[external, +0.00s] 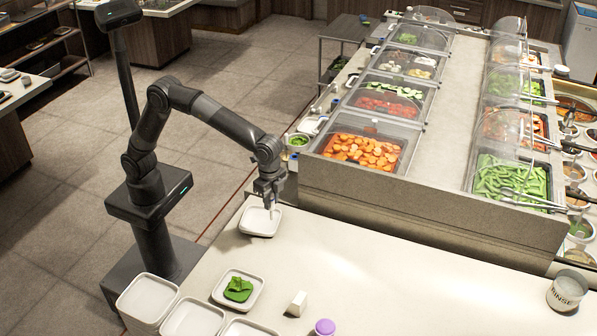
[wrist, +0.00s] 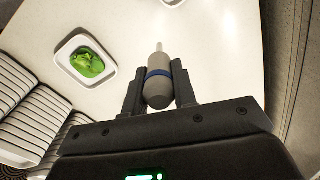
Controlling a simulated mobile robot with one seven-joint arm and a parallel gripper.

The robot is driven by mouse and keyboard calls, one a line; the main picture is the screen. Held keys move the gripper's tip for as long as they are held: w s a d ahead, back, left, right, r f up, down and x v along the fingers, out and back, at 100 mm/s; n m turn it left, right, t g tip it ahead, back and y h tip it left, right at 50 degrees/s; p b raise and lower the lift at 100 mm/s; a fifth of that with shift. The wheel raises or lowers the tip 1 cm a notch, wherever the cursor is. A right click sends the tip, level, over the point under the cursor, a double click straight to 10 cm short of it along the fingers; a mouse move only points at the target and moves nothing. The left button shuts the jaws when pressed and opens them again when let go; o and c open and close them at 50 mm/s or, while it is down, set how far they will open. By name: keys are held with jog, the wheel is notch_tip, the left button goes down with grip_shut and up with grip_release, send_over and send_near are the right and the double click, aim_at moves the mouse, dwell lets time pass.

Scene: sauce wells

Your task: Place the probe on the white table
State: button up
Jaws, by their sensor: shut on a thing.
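My gripper (external: 268,192) is shut on the probe, above the left end of the white table (external: 390,275). In the wrist view, the probe (wrist: 159,93) sits between the two fingers of my gripper (wrist: 158,76). It is a grey rounded body with a blue band and a thin pale tip pointing away from the palm. In the external view, the fingers hide most of the probe. Its tip appears over or close to an empty white dish (external: 257,224); I cannot tell whether they touch. The white table also fills the middle of the wrist view (wrist: 220,50).
A dish with green leaves (external: 223,296), a small white block (external: 297,303) and a purple-topped container (external: 325,327) are nearer the front. Stacked white dishes (external: 147,297) stand at front left. A rinse pot (external: 567,290) is at right. The table's middle is clear.

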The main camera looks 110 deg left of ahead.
jog(key=s+d+f, duration=0.1)
jog(key=d+f, duration=0.2)
jog(key=d, duration=0.4)
jog(key=shift+w+a+f, duration=0.95)
jog(key=shift+a+f, duration=0.7)
jog(key=shift+f, duration=0.15)
jog(key=shift+w+a+f, duration=0.95)
jog(key=shift+a+f, duration=0.65)
jog(key=shift+f, duration=0.2)
jog(key=shift+w+a+f, duration=0.95)
jog(key=shift+a+f, duration=0.7)
jog(key=shift+f, duration=0.15)
jog(key=o, duration=1)
jog(key=shift+f, duration=0.15)
